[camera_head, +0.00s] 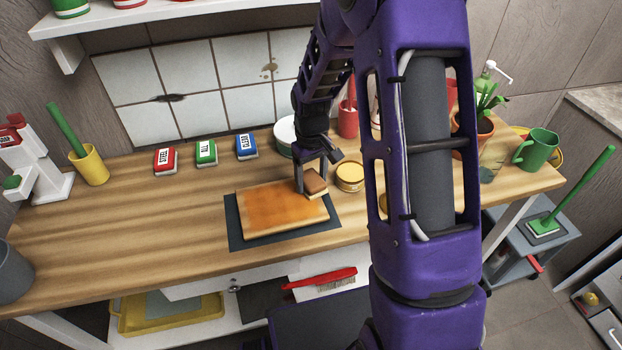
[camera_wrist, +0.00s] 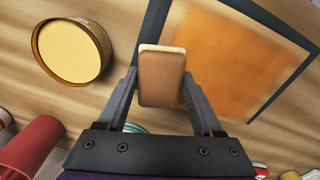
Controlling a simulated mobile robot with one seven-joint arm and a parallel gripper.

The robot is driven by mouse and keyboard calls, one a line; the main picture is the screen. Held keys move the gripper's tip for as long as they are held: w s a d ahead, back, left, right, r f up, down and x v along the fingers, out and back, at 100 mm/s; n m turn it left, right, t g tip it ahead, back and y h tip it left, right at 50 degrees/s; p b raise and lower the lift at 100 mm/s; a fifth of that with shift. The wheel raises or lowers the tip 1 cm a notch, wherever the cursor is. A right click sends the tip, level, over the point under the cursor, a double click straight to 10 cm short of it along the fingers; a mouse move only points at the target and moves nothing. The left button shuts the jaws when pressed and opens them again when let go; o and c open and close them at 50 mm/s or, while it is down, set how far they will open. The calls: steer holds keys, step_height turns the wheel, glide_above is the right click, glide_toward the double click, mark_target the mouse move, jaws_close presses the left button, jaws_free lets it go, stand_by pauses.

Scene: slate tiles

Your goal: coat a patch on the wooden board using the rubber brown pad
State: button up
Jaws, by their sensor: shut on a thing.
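The wooden board (camera_head: 270,212) lies on a dark mat (camera_head: 237,238) on the workbench. Its top is orange-brown with uneven, darker patches; it also shows in the wrist view (camera_wrist: 225,60). My gripper (camera_head: 315,180) is shut on the brown pad (camera_head: 316,183), at the board's right back corner. In the wrist view the pad (camera_wrist: 161,80) sits between the two fingers of my gripper (camera_wrist: 161,90), with a pale layer along its far edge. The pad overlaps the board's near edge there; I cannot tell whether it touches the board.
An open round tin (camera_head: 350,176) with yellowish content stands right of the pad; it also shows in the wrist view (camera_wrist: 72,50). Red (camera_head: 165,161), green (camera_head: 206,153) and blue (camera_head: 246,147) labelled blocks stand behind the board. The bench left of the mat is clear.

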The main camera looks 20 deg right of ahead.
step_height(320, 180, up, 2)
steer(key=shift+w+r, duration=0.1)
steer(key=shift+r, duration=0.05)
steer(key=shift+a+r+p, duration=0.15)
steer(key=shift+r+p, duration=0.2)
steer(key=shift+p, duration=0.15)
steer(key=shift+r+p, duration=1.65)
steer(key=shift+r, duration=0.9)
